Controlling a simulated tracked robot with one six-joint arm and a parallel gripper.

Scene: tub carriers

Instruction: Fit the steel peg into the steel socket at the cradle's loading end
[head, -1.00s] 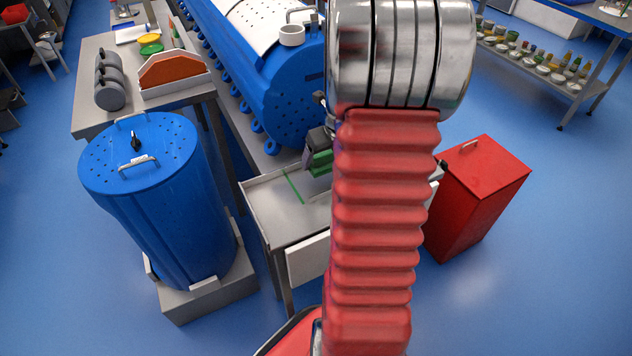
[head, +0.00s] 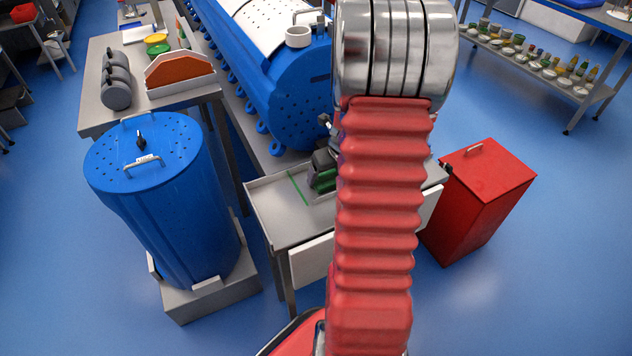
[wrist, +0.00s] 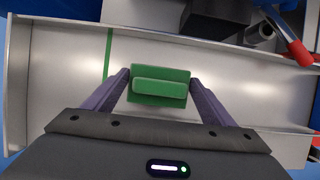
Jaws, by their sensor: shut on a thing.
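My gripper (wrist: 160,88) has its two dark purple-grey jaws on either side of a green block (wrist: 160,99) with a raised bar, and is shut on it. In the head view the green block (head: 324,182) shows just left of my red arm, over the grey metal tray (head: 268,200) with low sides and a green line across it. A short grey hollow cylinder (wrist: 260,34) sits near the tray's upper right in the wrist view, perhaps the steel socket. I see no peg clearly; anything under the green block is hidden.
A big blue perforated drum (head: 300,105) lies at the tray's far end. A blue lidded tub (head: 160,215) stands left and a red bin (head: 485,200) right. My arm hides the tray's right part.

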